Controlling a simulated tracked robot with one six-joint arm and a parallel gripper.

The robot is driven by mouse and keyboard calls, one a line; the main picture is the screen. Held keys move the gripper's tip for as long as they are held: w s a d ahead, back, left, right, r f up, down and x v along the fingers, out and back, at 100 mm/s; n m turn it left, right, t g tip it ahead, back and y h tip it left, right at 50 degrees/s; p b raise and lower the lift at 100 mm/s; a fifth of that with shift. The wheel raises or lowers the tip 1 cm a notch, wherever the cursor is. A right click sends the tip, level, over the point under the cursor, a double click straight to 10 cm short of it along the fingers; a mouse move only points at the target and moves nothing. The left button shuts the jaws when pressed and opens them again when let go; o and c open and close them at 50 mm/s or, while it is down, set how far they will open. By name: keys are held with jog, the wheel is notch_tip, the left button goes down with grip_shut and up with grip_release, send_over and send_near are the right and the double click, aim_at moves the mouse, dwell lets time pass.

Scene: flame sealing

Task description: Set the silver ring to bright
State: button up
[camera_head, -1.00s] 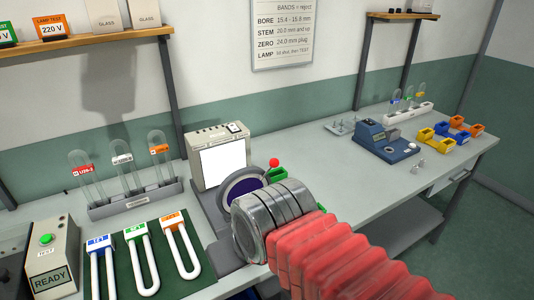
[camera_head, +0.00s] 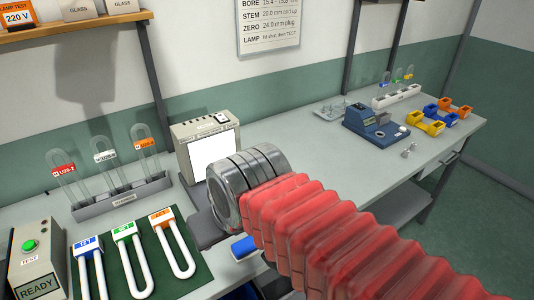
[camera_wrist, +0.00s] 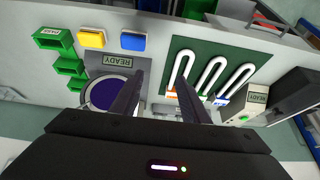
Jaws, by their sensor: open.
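In the wrist view a dark purple disc (camera_wrist: 108,92) with a pale rim, which looks like the silver ring (camera_wrist: 86,104), is set in a grey unit marked READY (camera_wrist: 112,60). Its right side is partly hidden behind one finger. How bright the ring is set cannot be told. My gripper (camera_wrist: 160,78) is open and empty, its two dark fingers spread to the right of the disc.
White U-shaped tubes (camera_head: 127,258) lie on a green mat left of my arm. A rack (camera_head: 120,200) of labelled glass tubes stands behind. A READY test box (camera_head: 35,262) is at far left. Yellow (camera_wrist: 92,38) and blue (camera_wrist: 133,41) pads sit near green bins (camera_wrist: 68,68).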

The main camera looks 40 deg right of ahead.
jog(key=w+d+r+m+g, duration=0.2)
jog(key=w+d+r+m, duration=0.4)
jog(key=w+d+r, duration=0.3)
notch_tip(320, 180, up, 4)
jog(key=m+g+y, duration=0.1)
jog(key=m+g, duration=0.1)
jog(key=m, duration=0.3)
send_over(267, 150)
jog(key=s+d, duration=0.1)
jog(key=s, duration=0.1)
jog(key=shift+w, duration=0.15)
jog(key=shift+f, duration=0.2)
jog(key=f, duration=0.4)
jog(key=w+f, duration=0.1)
jog(key=f, duration=0.4)
jog(key=w+a+f, duration=0.1)
jog(key=f, duration=0.3)
jog(key=shift+f, duration=0.2)
grip_shut()
